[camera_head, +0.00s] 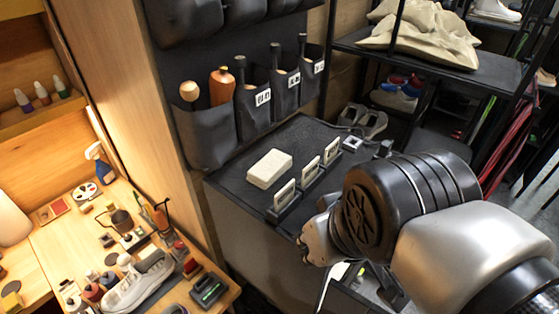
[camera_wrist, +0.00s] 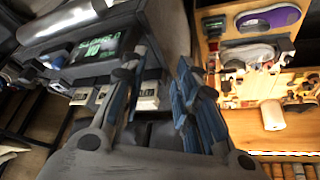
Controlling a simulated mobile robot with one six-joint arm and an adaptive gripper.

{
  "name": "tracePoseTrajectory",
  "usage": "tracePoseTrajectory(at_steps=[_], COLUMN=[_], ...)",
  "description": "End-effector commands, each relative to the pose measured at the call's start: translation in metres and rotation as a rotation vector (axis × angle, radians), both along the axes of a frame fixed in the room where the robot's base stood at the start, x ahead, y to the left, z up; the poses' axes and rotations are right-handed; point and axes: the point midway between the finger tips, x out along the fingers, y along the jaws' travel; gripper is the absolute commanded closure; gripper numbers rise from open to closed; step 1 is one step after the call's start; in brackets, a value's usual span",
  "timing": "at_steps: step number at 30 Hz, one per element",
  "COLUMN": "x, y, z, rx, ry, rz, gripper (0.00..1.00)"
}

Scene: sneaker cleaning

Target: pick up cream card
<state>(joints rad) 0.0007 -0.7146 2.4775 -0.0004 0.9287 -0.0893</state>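Three pale, upright cards stand in dark holders in a row on the dark cabinet top: a near card (camera_head: 284,195), a middle card (camera_head: 310,173) and a far card (camera_head: 332,149). All look whitish to cream, and I cannot tell which one is the cream card.
A cream block (camera_head: 269,168) lies on the cabinet top (camera_head: 235,179) left of the cards. Wall pockets (camera_head: 209,138) with bottles and tools hang behind. A black shelf rack (camera_head: 440,70) stands at right. A cluttered wooden bench with a sneaker (camera_head: 139,284) is at lower left.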

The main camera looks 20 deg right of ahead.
Motion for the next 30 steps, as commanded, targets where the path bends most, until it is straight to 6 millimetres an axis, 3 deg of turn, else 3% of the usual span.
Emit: tracePoseTrajectory(at_steps=[1, 3, 5, 7, 13, 21, 25, 30], x=[0.005, 0.015, 0.031, 0.048, 0.103, 0.165, 0.179, 0.185], y=[0.000, 0.000, 0.000, 0.001, 0.001, 0.001, 0.001, 0.001], z=[0.034, 0.063, 0.087, 0.096, 0.102, 0.091, 0.085, 0.074], rx=[-0.017, -0.060, -0.122, -0.194, -0.361, -0.453, -0.461, -0.462], ry=[0.005, 0.023, 0.055, 0.100, 0.216, 0.282, 0.279, 0.276], rz=[0.037, 0.131, 0.276, 0.467, 1.064, 1.786, 1.978, 2.070], gripper=[0.72, 0.72, 0.72, 0.72, 0.72, 0.72, 0.72, 0.72])
